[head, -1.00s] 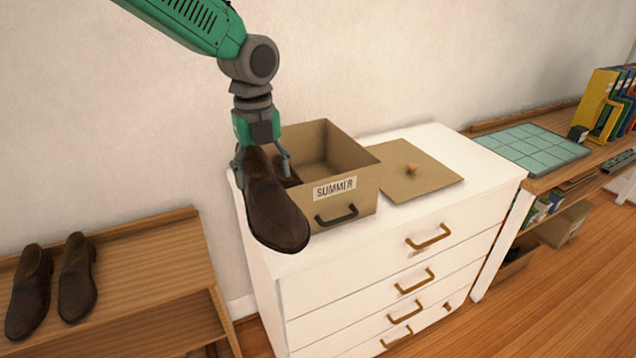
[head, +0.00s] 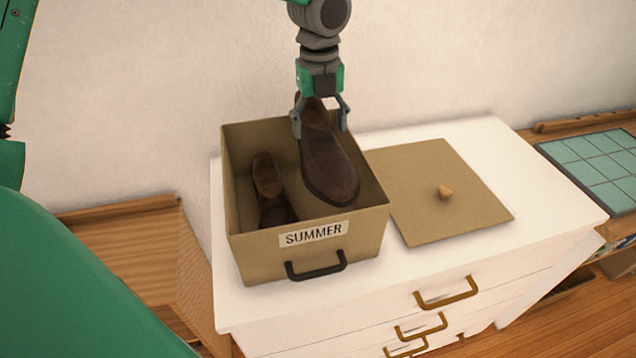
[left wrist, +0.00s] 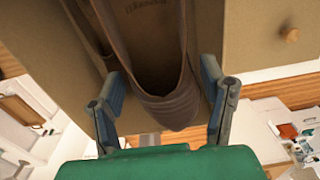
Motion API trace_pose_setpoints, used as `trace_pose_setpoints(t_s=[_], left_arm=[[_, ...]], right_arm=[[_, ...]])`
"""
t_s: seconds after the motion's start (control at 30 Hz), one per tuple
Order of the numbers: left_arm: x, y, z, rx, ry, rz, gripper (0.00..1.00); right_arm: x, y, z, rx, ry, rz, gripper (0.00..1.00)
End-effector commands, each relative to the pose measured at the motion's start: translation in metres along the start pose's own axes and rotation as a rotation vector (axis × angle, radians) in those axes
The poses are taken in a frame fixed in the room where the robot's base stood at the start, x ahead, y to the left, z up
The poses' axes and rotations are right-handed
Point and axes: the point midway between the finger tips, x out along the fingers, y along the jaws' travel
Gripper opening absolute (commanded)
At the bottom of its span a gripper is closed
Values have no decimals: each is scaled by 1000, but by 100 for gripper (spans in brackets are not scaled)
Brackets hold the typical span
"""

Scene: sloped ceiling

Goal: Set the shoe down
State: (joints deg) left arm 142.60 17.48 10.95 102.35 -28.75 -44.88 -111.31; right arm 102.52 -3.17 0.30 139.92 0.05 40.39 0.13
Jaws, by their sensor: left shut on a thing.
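My left gripper (head: 320,118) is shut on a dark brown shoe (head: 330,168), held by its upper end with the toe pointing down toward the front. The shoe is over the right half of the open cardboard box labelled SUMMER (head: 262,258); its lower part appears within the box's opening, and I cannot tell if it touches the bottom. Another brown shoe (head: 268,185) lies inside the box on the left. In the left wrist view the held shoe (left wrist: 165,105) sits between the two fingers (left wrist: 165,105). My right gripper is not in view.
The box stands on a white chest of drawers (head: 500,170). The box's lid (head: 450,200) with a knob lies flat to its right. A wooden bench (head: 140,240) is at the left and a desk with a green grid mat (head: 600,170) at the right.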

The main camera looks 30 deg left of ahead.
Motion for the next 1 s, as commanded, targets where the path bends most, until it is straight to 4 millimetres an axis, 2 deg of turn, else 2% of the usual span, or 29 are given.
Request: trace_pose_setpoints(t_s=[0.03, 0.2, 0.4, 0.67, 0.83, 1.0], left_arm=[[15, -1, -1, 3, 2, 7, 23], [61, -7, -2, 3, -1, 12, 23], [101, -4, 0, 3, -2, 7, 23], [122, 0, 4, 2, 2, 2, 23], [147, -1, 3, 1, 3, 5, 23], [152, -4, 2, 2, -2, 2, 23]], right_arm=[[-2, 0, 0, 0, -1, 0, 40], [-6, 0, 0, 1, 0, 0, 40], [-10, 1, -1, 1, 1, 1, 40], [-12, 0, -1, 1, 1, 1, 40], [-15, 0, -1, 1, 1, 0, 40], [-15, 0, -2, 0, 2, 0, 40]])
